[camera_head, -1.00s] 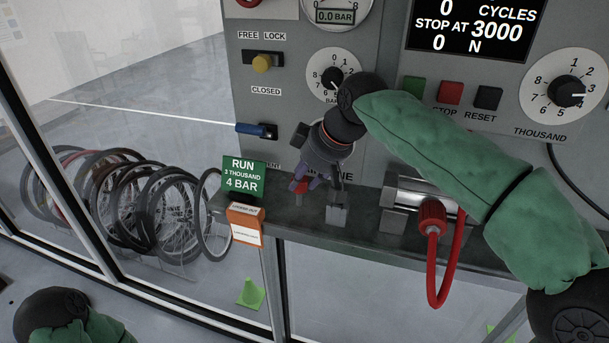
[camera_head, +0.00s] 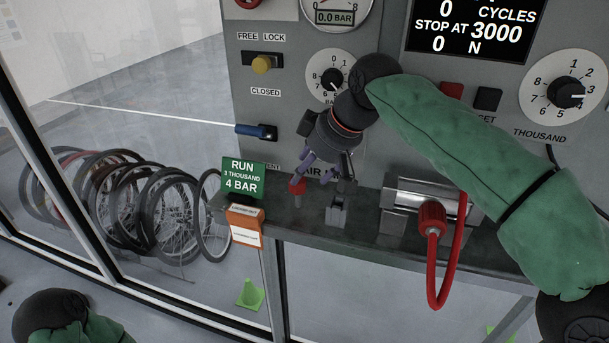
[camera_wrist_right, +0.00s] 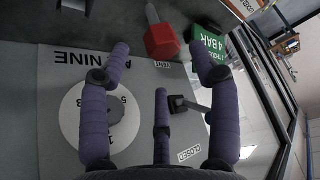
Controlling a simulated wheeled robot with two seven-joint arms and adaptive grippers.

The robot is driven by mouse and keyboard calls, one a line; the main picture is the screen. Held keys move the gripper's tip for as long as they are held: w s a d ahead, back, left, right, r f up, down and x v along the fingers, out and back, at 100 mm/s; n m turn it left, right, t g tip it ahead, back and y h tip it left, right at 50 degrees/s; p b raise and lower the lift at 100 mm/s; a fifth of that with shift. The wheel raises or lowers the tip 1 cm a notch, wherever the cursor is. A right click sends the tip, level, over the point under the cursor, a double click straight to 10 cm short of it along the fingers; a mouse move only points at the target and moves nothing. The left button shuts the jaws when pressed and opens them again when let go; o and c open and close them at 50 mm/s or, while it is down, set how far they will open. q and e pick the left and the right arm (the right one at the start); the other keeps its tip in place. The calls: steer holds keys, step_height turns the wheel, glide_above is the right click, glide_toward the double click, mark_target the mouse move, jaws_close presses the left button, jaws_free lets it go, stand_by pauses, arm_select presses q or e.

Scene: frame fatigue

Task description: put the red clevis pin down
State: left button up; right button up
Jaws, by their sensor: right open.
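The red clevis pin (camera_head: 297,187) stands on the grey ledge below the machine panel, left of a metal clevis bracket (camera_head: 337,207). In the right wrist view the pin (camera_wrist_right: 161,40) shows a red faceted head and a grey shank, beyond the fingertips. My right gripper (camera_head: 322,170) is above the ledge with its purple fingers spread. One finger is close above the pin's head in the head view; whether they touch is hard to tell. The fingers also show apart and empty in the right wrist view (camera_wrist_right: 162,54). My left gripper is out of view.
A green RUN sign (camera_head: 243,177) and an orange-and-white tag (camera_head: 245,226) are at the ledge's left end. A metal cylinder (camera_head: 432,192) with a red hose (camera_head: 433,262) is to the right. A blue-handled lever (camera_head: 252,130) and a dial (camera_head: 328,77) are on the panel.

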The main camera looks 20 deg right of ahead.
steer(key=v, duration=0.8)
steer(key=shift+r, duration=0.2)
steer(key=shift+s, duration=0.1)
